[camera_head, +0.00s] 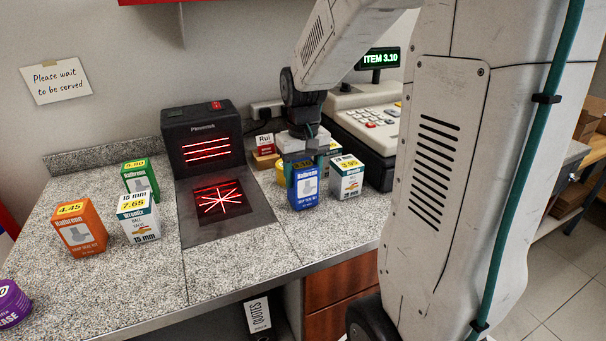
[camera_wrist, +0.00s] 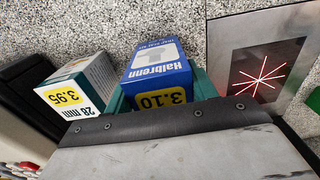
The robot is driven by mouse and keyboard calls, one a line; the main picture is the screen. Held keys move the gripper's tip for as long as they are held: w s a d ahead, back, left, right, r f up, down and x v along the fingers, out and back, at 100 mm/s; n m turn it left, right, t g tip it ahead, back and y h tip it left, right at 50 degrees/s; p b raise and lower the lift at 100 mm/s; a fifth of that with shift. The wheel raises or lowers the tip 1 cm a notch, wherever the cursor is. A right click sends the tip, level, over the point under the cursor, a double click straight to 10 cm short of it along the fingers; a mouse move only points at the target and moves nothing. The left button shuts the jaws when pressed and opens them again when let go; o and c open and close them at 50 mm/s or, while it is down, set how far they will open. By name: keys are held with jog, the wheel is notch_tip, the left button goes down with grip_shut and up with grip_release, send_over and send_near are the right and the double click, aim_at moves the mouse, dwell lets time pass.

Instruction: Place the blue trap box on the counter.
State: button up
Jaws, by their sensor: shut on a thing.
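The blue trap box (camera_head: 304,190), marked Halbromm, is at the right part of the counter (camera_head: 250,255), to the right of the scanner plate. My gripper (camera_head: 305,163) is shut on it from above, with a teal finger on each side. In the wrist view the blue box (camera_wrist: 158,72) sits between the teal fingers (camera_wrist: 160,98), its yellow 3.10 label towards the camera. The box looks upright and its base is at or just above the counter; I cannot tell whether it touches.
A white 28 mm box (camera_head: 347,178) stands close right of the blue box. The scanner (camera_head: 201,140) and its lit plate (camera_head: 218,203) are to the left. Orange (camera_head: 80,228), green (camera_head: 140,178) and white 15 mm (camera_head: 139,217) boxes stand farther left. The till (camera_head: 366,125) is behind right.

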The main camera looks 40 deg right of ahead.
jog(key=shift+f, duration=0.25)
jog(key=o, duration=1.1)
notch_tip(320, 180, up, 12)
jog(key=shift+f, duration=0.1)
jog(key=shift+s+a+r, duration=0.15)
jog(key=shift+a+r, duration=0.1)
jog(key=s+a+f+n, duration=0.1)
jog(key=s+a, duration=0.6)
jog(key=s, duration=0.2)
jog(key=s+a+f+n+t, duration=0.1)
jog(key=s+a+f+n, duration=0.1)
jog(key=s+a, duration=0.5)
jog(key=s, duration=0.3)
jog(key=shift+f, duration=0.15)
